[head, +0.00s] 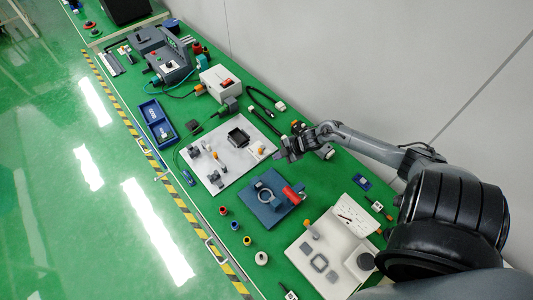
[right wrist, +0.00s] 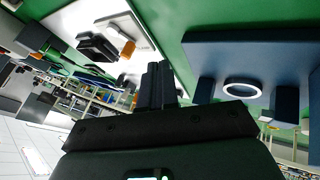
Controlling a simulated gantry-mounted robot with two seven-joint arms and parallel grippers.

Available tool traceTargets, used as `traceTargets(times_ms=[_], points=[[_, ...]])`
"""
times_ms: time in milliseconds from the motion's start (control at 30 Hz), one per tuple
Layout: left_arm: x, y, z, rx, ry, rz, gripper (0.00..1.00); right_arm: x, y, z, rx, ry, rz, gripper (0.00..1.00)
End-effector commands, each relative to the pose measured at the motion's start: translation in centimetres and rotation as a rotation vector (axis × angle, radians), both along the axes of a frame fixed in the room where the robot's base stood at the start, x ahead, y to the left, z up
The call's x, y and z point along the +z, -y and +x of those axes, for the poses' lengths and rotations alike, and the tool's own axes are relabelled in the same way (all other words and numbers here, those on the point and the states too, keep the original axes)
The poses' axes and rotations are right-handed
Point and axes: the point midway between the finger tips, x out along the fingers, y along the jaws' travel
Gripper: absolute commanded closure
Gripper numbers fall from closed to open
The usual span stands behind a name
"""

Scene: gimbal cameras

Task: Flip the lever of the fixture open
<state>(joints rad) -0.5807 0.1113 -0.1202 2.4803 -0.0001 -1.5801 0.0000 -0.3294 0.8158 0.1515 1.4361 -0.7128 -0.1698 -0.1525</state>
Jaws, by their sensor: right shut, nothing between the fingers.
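The blue-grey fixture (head: 259,211) lies on the green bench in the head view, with a round ring (head: 265,194) in its middle. Its lever with a red handle (head: 293,195) is at the plate's right side. My right gripper (head: 287,153) is shut and empty, beyond the fixture and apart from the lever, near the right edge of the white plate. In the right wrist view its fingers (right wrist: 157,86) are together, and the blue-grey fixture (right wrist: 260,50) with its ring (right wrist: 243,88) shows to their right. I cannot make out the red handle there. My left gripper is not in view.
A white plate (head: 213,183) with a black square frame and small clamps lies to the fixture's upper left. A white block fixture (head: 300,260) stands at lower right. Small coloured pegs (head: 235,226) stand left of the fixture. A blue tray (head: 152,112) lies farther off.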

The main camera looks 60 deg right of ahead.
Motion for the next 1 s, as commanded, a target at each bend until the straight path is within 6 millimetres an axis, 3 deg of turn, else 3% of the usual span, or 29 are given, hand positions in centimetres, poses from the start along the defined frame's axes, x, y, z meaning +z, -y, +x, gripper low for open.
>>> traceTargets(times_ms=[233,567,1000], points=[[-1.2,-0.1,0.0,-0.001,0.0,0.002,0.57,-3.9,-0.9,2.9,-0.002,0.002,0.002,1.0],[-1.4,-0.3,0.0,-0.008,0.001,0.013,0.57,-3.5,0.5,5.7,0.0,0.001,0.0,1.0],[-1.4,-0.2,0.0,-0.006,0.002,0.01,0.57,-3.4,0.8,6.2,0.001,0.0,-0.001,1.0]])
